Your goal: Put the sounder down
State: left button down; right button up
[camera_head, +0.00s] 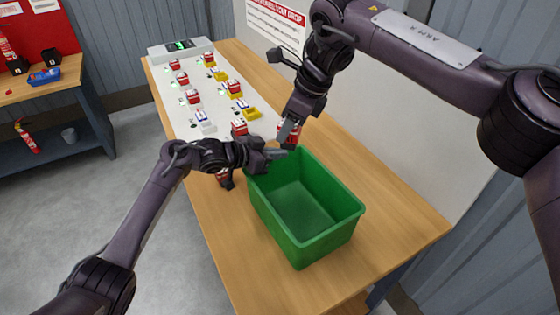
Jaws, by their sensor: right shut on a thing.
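My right gripper (288,137) reaches down from the upper right to just above the far end of the green bin. It is shut on a small red sounder (294,127), which is partly hidden behind the fingers. My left gripper (276,154) comes in from the left, close below the right one, at the bin's far rim. I cannot tell whether its fingers are open or shut. The green bin (345,226) stands on the wooden bench (405,228), and its visible floor looks empty.
A white board (184,114) with several red, blue and yellow devices lies along the bench behind the bin. A dark red-topped item (222,179) sits left of the bin, partly behind my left arm. The bench is clear right of the bin, beside the wall panel.

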notch_tip(320, 180, down, 11)
jog(key=s+d+m+t+h, duration=0.1)
jog(key=s+m+t, duration=0.1)
jog(key=m, duration=0.6)
send_over(291, 211)
notch_tip(291, 211, down, 7)
jog(key=shift+t+h, duration=0.3)
jog(key=shift+t, duration=0.1)
jog(key=shift+f, duration=2)
jog(key=o, duration=1)
jog(key=shift+f, duration=0.15)
jog(key=v, duration=1.2)
jog(key=shift+d, duration=0.1)
